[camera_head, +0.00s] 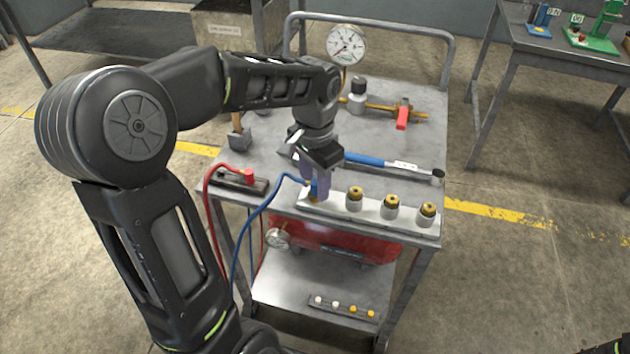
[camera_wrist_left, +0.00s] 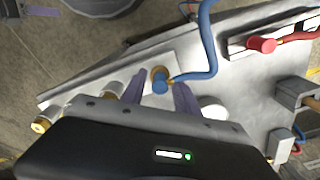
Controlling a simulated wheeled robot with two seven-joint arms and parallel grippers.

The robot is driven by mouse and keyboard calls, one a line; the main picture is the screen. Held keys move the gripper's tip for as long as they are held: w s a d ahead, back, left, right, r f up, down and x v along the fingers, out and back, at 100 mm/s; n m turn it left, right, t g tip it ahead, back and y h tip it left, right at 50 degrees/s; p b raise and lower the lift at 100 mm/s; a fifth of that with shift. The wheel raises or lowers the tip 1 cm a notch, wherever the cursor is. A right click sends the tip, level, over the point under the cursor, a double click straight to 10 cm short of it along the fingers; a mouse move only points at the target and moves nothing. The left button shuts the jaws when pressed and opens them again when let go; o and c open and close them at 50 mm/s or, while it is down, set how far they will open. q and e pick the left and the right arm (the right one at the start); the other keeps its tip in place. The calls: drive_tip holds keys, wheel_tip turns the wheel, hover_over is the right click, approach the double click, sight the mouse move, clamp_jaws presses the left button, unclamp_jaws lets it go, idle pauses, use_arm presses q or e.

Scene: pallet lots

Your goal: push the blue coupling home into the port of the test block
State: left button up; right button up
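The white test block (camera_head: 372,217) lies along the front edge of the cart top, with several brass-topped ports in a row. The blue coupling (camera_head: 314,187), on a blue hose, is at the leftmost port. My left gripper (camera_head: 317,190) points down there. Its purple fingers (camera_wrist_left: 159,92) stand on either side of the coupling, with a visible gap on each side, so it looks open.
A red coupling (camera_head: 249,176) on a red hose sits in a dark holder at left. A blue-handled tool (camera_head: 365,160) lies behind the block. A hammer (camera_head: 239,139), a gauge (camera_head: 345,45) and a red-handled valve (camera_head: 403,114) stand farther back. The blue hose (camera_head: 250,222) hangs over the front edge.

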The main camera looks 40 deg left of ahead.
use_arm(q)
drive_tip(key=shift+o, duration=0.5)
drive_tip(key=shift+r, duration=3.9)
